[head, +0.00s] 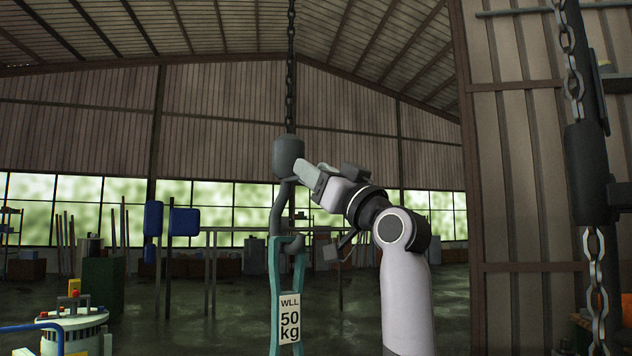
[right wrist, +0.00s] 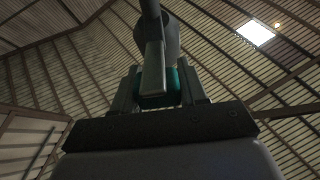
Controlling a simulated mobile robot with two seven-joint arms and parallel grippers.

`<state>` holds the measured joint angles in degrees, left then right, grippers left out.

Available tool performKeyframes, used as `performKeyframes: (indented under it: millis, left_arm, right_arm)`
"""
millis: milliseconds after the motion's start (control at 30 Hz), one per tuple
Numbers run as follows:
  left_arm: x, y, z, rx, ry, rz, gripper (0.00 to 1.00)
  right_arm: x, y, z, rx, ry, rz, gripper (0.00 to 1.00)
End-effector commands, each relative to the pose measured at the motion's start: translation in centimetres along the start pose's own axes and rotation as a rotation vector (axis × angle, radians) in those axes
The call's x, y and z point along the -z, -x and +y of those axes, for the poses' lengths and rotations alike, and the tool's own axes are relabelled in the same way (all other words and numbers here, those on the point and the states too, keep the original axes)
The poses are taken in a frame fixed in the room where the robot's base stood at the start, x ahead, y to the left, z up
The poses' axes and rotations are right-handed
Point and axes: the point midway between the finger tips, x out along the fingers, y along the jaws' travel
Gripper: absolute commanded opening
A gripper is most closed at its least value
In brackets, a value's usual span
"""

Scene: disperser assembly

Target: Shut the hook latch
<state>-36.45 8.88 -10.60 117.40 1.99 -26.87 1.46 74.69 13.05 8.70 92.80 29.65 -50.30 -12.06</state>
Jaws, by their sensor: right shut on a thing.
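A grey hook (head: 279,212) hangs under a dark cylindrical block (head: 288,157) on a chain. A teal sling link (head: 273,270) with a white "WLL 50 kg" tag hangs in the hook. My right gripper (head: 304,174) reaches in from the right, its tips at the top of the hook just below the block. In the right wrist view, its fingers are shut on a narrow grey bar, seemingly the hook latch (right wrist: 153,70), with teal patches beside it. The head view hides the latch behind the fingers, so its angle cannot be told. My left gripper is not in view.
The lifting chain (head: 291,75) runs straight up from the block. A second chain (head: 573,70) hangs at the far right. A round machine (head: 76,333) with a red-topped box stands at the lower left. The air around the hook is otherwise clear.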

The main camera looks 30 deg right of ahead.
Motion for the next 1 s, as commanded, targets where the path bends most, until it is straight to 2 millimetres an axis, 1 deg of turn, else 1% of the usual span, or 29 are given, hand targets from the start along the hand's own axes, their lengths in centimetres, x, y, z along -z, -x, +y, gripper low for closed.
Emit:
performKeyframes:
  millis: [33,167,667,700,767,1000]
  left_arm:
    - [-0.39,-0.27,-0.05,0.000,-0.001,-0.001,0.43]
    - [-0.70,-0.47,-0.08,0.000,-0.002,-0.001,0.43]
    - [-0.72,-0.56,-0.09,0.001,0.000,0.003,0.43]
    - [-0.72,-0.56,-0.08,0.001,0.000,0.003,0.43]
    - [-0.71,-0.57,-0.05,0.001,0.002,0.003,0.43]
    - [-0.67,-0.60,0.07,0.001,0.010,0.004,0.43]
  right_arm:
    - [-0.38,0.18,0.01,0.000,-0.001,0.016,0.00]
    - [-0.39,0.22,0.00,0.000,-0.001,0.054,0.00]
    - [-0.36,0.21,-0.02,0.001,0.000,0.078,0.00]
    - [-0.36,0.21,-0.02,0.001,0.000,0.078,0.46]
    - [-0.35,0.21,-0.02,0.001,0.000,0.078,0.64]
    - [-0.32,0.22,-0.01,0.001,0.000,0.078,0.64]
